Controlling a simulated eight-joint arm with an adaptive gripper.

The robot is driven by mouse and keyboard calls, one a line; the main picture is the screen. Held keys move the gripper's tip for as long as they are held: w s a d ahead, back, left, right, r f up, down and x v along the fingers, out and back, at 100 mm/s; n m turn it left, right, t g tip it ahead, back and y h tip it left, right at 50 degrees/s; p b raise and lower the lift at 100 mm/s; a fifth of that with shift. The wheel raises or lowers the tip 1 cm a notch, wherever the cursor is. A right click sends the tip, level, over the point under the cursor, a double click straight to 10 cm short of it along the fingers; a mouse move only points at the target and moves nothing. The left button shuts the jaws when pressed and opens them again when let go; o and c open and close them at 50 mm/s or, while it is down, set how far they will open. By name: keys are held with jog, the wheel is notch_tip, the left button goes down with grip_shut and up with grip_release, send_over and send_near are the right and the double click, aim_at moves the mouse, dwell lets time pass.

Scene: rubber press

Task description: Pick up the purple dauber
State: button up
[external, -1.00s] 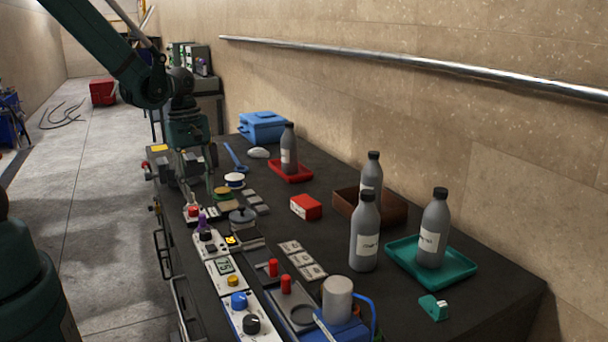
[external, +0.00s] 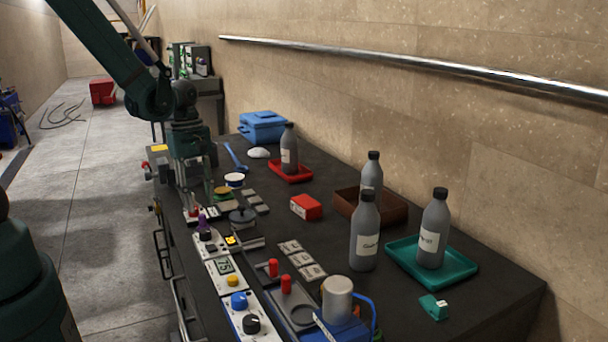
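The purple dauber (external: 202,222) stands upright on the dark bench, at the row of control boxes along its left edge. Its purple top shows above a dark lower part. My gripper (external: 197,207) points down just behind and slightly left of it in the picture. The two fingers are apart and nothing shows held between them. A red knob shows low between the fingertips. The gripper looks close to the dauber, but I cannot tell the exact gap or whether they touch.
Control boxes with a yellow button (external: 233,281) and a blue knob (external: 239,300) run along the front left edge. A grey lidded pot (external: 242,216) stands to the right. Grey bottles, a red box (external: 306,207) and a teal tray (external: 462,273) stand farther right.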

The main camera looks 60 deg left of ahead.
aim_at(202, 215)
jog(key=shift+f, duration=0.45)
jog(key=shift+d+f, duration=0.1)
jog(key=shift+f, duration=0.05)
jog(key=shift+w+d+f, duration=0.1)
jog(key=shift+f, duration=1.15)
jog(key=shift+d+f, duration=0.1)
jog(key=shift+f, duration=1.1)
jog(key=shift+c, duration=0.5)
jog(key=c, duration=0.9)
